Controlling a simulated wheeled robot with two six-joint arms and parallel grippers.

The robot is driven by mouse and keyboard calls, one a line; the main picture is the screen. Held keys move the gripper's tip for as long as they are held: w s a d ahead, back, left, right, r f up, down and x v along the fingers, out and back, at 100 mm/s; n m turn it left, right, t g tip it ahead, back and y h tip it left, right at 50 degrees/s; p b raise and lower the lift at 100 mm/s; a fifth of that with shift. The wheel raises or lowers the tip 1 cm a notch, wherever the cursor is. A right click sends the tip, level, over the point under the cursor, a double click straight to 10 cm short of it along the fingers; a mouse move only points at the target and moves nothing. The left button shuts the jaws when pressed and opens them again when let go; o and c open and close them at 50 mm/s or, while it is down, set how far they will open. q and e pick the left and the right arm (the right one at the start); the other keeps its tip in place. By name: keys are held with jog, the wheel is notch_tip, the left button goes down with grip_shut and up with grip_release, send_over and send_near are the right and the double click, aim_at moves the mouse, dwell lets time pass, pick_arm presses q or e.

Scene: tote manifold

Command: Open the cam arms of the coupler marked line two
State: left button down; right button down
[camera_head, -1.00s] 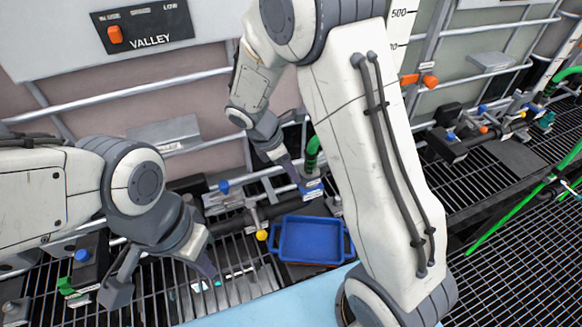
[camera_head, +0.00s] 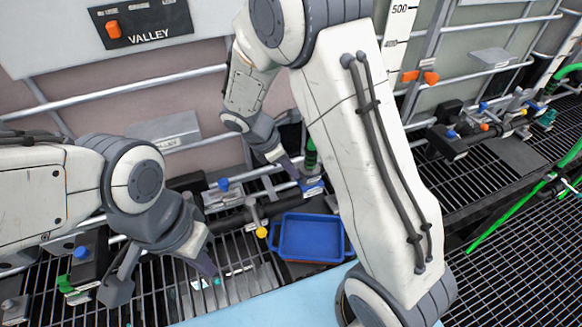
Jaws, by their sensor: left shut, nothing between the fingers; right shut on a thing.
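A blue coupler (camera_head: 312,187) sits at the lower end of a dark and green hose (camera_head: 311,150), centre of the head view. My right gripper (camera_head: 294,175) reaches down to its left side, its fingers shut on a small part there, seemingly a cam arm. The fingers and arm hide much of the coupler, and its line marking is too small to read. My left gripper (camera_head: 207,268) is shut and empty above the grating at lower left, apart from the coupler.
A blue tray (camera_head: 312,259) stands below the coupler. A pipe with a yellow-knobbed valve (camera_head: 262,232) runs to its left. A tank panel marked VALLEY (camera_head: 145,22) and horizontal rails stand behind. More couplers (camera_head: 452,140) and green hoses lie at right.

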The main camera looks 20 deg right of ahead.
jog(key=shift+a+f+h+b, duration=0.55)
jog(key=shift+h+b, duration=0.5)
jog(key=shift+h, duration=0.8)
jog(key=shift+a+f+h+b, duration=0.35)
jog(key=shift+f+h+b, duration=0.55)
jog(key=shift+h, duration=1)
jog(key=shift+a+f+h+b, duration=0.45)
jog(key=shift+h+b, duration=0.8)
jog(key=shift+h, duration=0.6)
jog(key=c, duration=0.7)
grip_release()
jog(key=shift+a, duration=0.1)
